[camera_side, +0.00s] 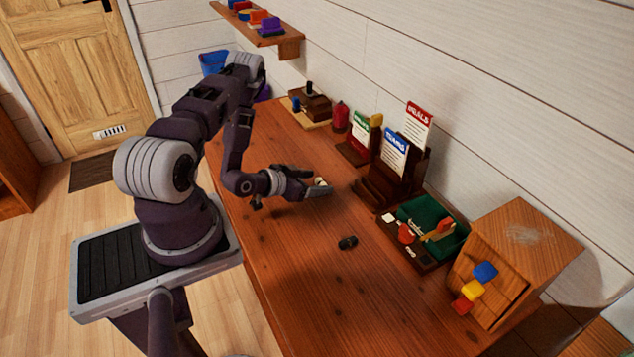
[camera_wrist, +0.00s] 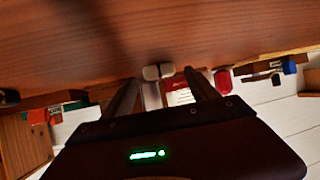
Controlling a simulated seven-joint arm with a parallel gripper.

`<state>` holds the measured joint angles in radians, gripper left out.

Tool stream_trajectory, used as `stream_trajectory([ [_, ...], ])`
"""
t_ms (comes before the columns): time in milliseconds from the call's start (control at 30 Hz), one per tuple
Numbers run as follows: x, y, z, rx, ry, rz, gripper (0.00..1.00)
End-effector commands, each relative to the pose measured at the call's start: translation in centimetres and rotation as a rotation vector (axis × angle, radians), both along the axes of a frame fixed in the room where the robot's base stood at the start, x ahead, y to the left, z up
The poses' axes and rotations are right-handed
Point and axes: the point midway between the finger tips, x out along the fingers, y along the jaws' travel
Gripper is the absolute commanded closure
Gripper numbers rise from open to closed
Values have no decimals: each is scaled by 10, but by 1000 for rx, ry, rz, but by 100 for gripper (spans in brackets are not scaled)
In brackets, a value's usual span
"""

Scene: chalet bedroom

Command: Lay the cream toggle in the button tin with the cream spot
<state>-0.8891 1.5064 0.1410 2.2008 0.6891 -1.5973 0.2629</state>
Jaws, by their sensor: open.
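The cream toggle (camera_side: 321,181) lies on the wooden table at the tips of my gripper (camera_side: 318,191). In the wrist view the toggle (camera_wrist: 158,72) shows as a small pale two-lobed piece, centred between the tips of my gripper (camera_wrist: 161,76). The two fingers stand apart on either side of it, and whether they touch it cannot be told. My gripper is low over the table. I cannot make out a button tin with a cream spot in either view.
A dark tray (camera_side: 432,265) with small pieces, a green box (camera_side: 425,212), card holders (camera_side: 378,187) and a wooden cabinet (camera_side: 520,245) line the wall side. The table's front middle is clear.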

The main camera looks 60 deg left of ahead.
Motion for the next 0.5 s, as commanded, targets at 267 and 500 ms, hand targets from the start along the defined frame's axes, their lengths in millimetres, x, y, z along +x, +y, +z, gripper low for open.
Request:
stream_trajectory([
  [267, -65, -11, 35, -4, 3, 6, 32],
  [500, -92, -17, 52, 3, 5, -3, 32],
])
